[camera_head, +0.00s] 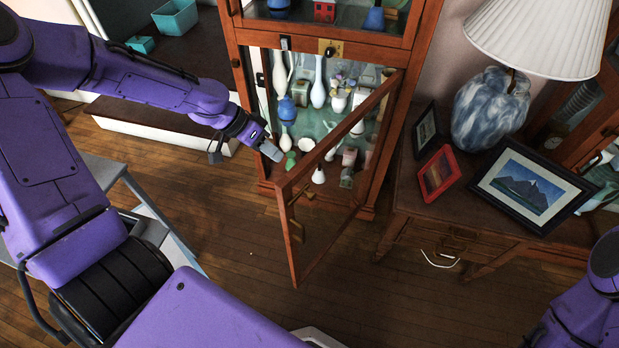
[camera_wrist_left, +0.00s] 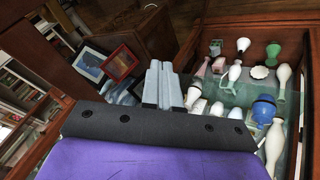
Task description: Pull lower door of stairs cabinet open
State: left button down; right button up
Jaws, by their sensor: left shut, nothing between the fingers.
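The lower door (camera_head: 287,236) of the wooden cabinet (camera_head: 235,70) is a glazed wooden frame. It stands swung out from the cabinet, hinged at the right, with its brass handle (camera_head: 297,213) at the free edge. My left gripper (camera_head: 270,150) is shut and empty in front of the cabinet's open left side, just above and left of the door's upper free corner, apart from the handle. In the left wrist view its fingers (camera_wrist_left: 161,86) are together, with the shelf contents beyond. My right gripper is out of view; only part of that arm shows at lower right.
White and blue vases (camera_head: 317,92) and small ornaments crowd the cabinet's shelves. To the right, a wooden side table (camera_head: 410,200) holds picture frames (camera_head: 527,189) and a lamp (camera_head: 492,105). Wooden floor (camera_head: 235,230) is clear left of the door.

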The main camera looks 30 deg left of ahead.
pick_arm(q)
jog(key=b, duration=0.1)
send_near(320, 190)
jog(key=a+x, duration=0.1)
jog(key=x, duration=0.4)
jog(key=shift+w+d+f, duration=0.1)
jog(key=shift+d+f, duration=0.05)
jog(key=shift+d, duration=0.05)
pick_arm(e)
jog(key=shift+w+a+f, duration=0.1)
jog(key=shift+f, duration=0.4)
